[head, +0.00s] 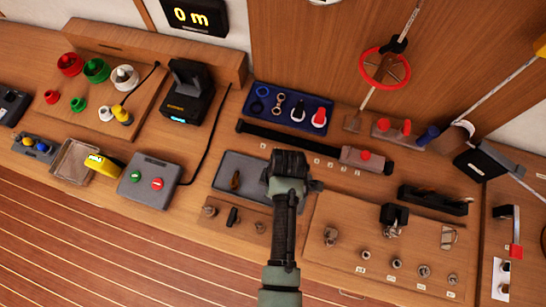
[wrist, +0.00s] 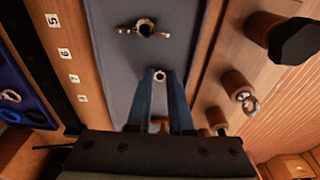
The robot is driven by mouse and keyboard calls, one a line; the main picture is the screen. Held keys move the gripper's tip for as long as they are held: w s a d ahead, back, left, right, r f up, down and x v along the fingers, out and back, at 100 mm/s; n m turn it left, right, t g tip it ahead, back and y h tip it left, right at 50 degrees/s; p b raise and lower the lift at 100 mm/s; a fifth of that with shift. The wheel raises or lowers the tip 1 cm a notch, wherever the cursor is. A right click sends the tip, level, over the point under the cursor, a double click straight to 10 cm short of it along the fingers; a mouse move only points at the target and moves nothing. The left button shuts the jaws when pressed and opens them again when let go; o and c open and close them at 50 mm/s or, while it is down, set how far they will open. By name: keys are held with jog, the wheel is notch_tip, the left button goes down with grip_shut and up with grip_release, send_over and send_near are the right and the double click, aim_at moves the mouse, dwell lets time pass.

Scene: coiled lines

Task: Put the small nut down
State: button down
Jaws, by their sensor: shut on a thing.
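My gripper (wrist: 160,78) is shut on the small nut (wrist: 160,76), a little metal ring held between the fingertips. It is above the grey tray (wrist: 192,20), clear of the tray's visible far part; the gap beneath the nut is hard to judge. In the head view my gripper (head: 290,165) covers the right part of the grey tray (head: 245,158), and the nut is hidden there. A metal piece with a round hole (wrist: 146,28) lies in the tray ahead of the fingertips. A brass-coloured piece (wrist: 158,123) shows between the fingers, lower down.
A board with short pegs (head: 235,226) lies along the tray's near side. A blue tray (head: 290,97) with rings and fittings and a long black bar (head: 280,136) lie behind. Another board (head: 340,270) with several pegged rings is at the right. The tray's left part has bare room.

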jog(key=shift+f, duration=0.1)
jog(key=c, duration=0.8)
grip_release()
